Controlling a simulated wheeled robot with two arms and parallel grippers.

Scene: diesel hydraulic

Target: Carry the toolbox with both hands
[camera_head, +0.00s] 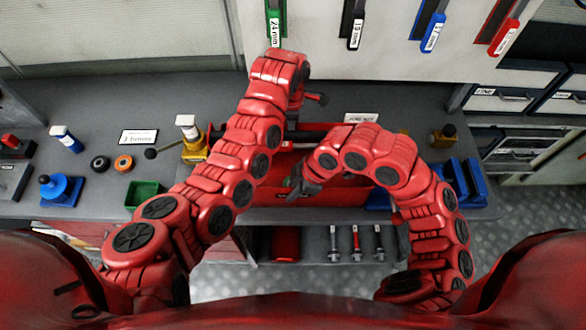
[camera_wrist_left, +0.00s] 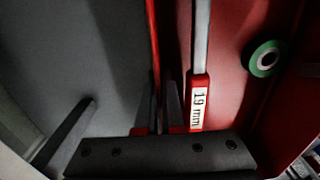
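The red toolbox (camera_head: 345,192) stands on the grey workbench, partly hidden behind my arms. My left gripper reaches the toolbox's far side in the head view, where its fingers are mostly hidden by the arm. In the left wrist view my left gripper (camera_wrist_left: 120,115) is open, with the thin red toolbox wall (camera_wrist_left: 152,50) between its fingers. A wrench marked 19 mm (camera_wrist_left: 199,100) and a green tape roll (camera_wrist_left: 264,58) lie inside the box. My right gripper (camera_head: 302,184) is at the near wall of the toolbox; whether its fingers are open or shut is unclear.
On the bench are a green bin (camera_head: 145,193), a blue tool (camera_head: 62,189), an orange ring (camera_head: 123,163) and a yellow-based item (camera_head: 194,148). Blue holders (camera_head: 468,182) stand to the right. Wrenches hang above, including a green one (camera_head: 275,25). A shelf with tools (camera_head: 334,243) lies below.

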